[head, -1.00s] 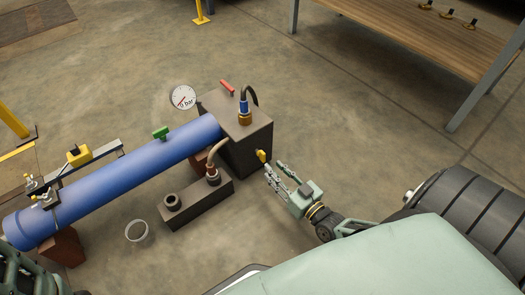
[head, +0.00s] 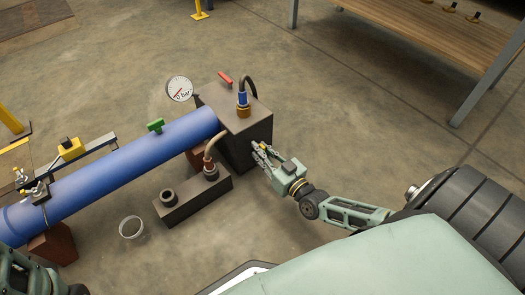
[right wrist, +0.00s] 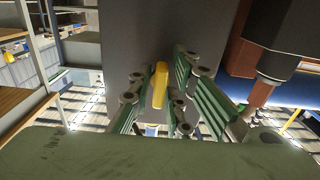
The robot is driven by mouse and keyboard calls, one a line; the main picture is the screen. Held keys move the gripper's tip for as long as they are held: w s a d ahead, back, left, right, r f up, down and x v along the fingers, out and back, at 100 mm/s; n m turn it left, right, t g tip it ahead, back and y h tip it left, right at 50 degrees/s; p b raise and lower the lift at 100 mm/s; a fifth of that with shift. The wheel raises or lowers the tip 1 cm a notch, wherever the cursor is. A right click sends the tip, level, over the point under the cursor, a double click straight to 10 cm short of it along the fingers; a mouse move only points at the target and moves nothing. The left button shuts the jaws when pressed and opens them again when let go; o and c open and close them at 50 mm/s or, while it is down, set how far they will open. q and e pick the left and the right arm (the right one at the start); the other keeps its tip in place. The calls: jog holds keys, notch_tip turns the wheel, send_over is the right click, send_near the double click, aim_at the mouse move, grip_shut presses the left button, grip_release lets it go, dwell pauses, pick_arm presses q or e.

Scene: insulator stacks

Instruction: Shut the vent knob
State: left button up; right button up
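The yellow vent knob (right wrist: 160,86) shows in the right wrist view, on the face of a dark box (head: 246,135). My right gripper (right wrist: 158,100) is open, with one green finger on each side of the knob. A narrow gap shows between the knob and the left finger; whether the right finger touches it I cannot tell. In the head view my right gripper (head: 264,154) is at the box's right side and hides the knob. Part of my left arm shows in the lower left corner; its gripper is out of view.
A blue pipe (head: 120,165) runs left from the box, with a gauge (head: 179,89) behind it. A wooden bench (head: 420,40) is at the back right. Floor right of the box is clear.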

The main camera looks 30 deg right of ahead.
grip_shut()
jog(key=m+p, duration=0.1)
jog(key=m, duration=0.3)
jog(key=shift+a, duration=0.1)
jog(key=m, duration=0.4)
jog(key=shift+m+p, duration=0.3)
jog(key=shift+p, duration=0.05)
jog(key=m, duration=0.4)
jog(key=shift+a, duration=0.1)
jog(key=m, duration=0.5)
jog(key=shift+s, duration=0.1)
dwell(0.4)
